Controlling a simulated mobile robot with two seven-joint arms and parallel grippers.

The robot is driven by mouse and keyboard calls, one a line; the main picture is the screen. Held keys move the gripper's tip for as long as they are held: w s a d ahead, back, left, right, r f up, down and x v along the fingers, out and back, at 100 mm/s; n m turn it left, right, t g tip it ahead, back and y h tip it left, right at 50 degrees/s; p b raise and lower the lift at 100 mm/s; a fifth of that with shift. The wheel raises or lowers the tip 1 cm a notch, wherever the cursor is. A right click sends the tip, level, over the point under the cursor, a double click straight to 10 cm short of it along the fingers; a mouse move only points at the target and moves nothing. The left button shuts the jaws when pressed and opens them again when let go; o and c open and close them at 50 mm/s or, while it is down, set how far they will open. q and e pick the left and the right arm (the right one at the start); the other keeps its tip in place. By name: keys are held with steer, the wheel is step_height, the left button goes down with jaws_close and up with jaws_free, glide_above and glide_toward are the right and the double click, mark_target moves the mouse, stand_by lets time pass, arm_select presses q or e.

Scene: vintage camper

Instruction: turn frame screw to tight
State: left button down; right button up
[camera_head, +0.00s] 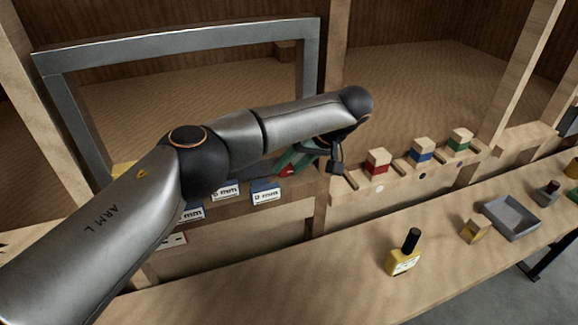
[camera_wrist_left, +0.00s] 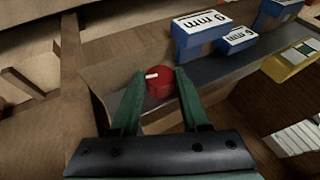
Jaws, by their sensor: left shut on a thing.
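The frame screw is a red round knob with a white mark (camera_wrist_left: 160,82), on the wooden frame next to the shelf in the left wrist view. In the head view a small red part of it (camera_head: 287,171) shows beside my left gripper. My left gripper (camera_wrist_left: 155,88) has its two green fingers on either side of the red knob and is shut on it. In the head view the left gripper (camera_head: 290,166) is partly hidden behind my left arm. The white mark points to the left in the wrist view. My right gripper is not in view.
Blue blocks labelled in mm (camera_head: 266,192) stand on the ledge beside the knob. A grey metal window frame (camera_head: 310,60) rises behind my arm. Red, blue and green blocks (camera_head: 421,152) sit along the right ledge.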

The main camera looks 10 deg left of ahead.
arm_select(q)
steer(key=shift+w+r+y, duration=0.1)
steer(key=shift+y, duration=0.3)
stand_by(0.3)
steer(key=c, duration=0.7)
jaws_free()
steer(key=o, duration=0.3)
steer(key=shift+a+h, duration=0.1)
steer(key=shift+h, duration=0.4)
